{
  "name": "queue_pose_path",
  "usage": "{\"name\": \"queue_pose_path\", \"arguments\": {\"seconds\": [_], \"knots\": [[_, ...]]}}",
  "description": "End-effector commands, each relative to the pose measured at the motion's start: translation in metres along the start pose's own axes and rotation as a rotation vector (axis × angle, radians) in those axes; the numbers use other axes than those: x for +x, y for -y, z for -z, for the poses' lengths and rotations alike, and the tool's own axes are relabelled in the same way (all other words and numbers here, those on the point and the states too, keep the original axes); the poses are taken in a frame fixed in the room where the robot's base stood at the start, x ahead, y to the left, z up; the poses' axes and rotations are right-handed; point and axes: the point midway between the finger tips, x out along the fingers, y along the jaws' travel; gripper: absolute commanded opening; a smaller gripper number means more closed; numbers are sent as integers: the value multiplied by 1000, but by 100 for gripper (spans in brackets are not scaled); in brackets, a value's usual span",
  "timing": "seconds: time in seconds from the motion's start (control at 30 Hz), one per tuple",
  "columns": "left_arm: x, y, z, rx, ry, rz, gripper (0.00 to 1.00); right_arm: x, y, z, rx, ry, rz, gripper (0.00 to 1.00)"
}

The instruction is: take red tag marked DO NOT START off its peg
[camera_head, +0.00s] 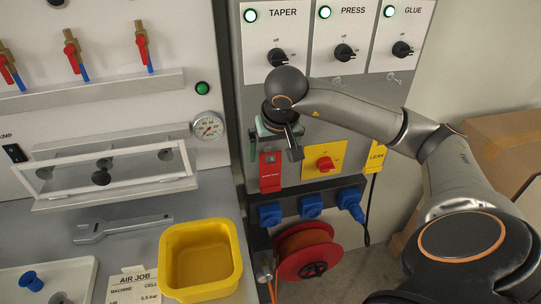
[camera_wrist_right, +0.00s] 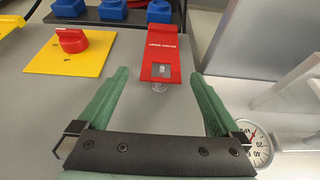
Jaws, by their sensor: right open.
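The red tag (camera_head: 270,179) hangs on the grey panel, left of the yellow switch plate with its red knob (camera_head: 325,163). It also shows in the right wrist view (camera_wrist_right: 161,55), with a clear peg (camera_wrist_right: 160,87) at its slotted end. My right gripper (camera_head: 279,148) is in front of the panel at the tag's upper end. In the right wrist view its two green fingers (camera_wrist_right: 160,88) are spread wide, one on each side of the peg end, with nothing between them gripped. Whether the fingers touch the panel cannot be told. My left gripper is not in view.
A yellow LEAK tag (camera_head: 376,158) hangs right of the switch. Blue sockets (camera_head: 311,207) and a red cable reel (camera_head: 305,255) are below. A pressure gauge (camera_head: 208,126) is at the left. A yellow bin (camera_head: 201,262) and a wrench (camera_head: 122,227) lie on the bench.

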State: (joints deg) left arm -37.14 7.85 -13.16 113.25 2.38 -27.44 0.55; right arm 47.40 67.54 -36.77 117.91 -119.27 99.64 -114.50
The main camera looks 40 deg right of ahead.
Motion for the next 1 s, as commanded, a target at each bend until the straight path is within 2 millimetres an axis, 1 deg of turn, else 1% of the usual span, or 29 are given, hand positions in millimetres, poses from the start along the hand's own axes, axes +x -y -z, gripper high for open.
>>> {"name": "queue_pose_path", "arguments": {"seconds": [0.03,0.1,0.2,0.3,0.47,0.57,1.0], "knots": [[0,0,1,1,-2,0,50,10,1,-1,1,6,-1,100],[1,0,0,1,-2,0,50,20,1,-1,0,5,-2,100],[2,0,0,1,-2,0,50,30,1,0,0,3,-1,100],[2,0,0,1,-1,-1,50,34,1,0,-1,1,1,100],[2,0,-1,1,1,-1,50,33,2,0,-1,1,1,100],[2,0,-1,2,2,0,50,33,1,0,-1,1,1,91],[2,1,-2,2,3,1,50,33,1,0,0,0,0,42]]}}
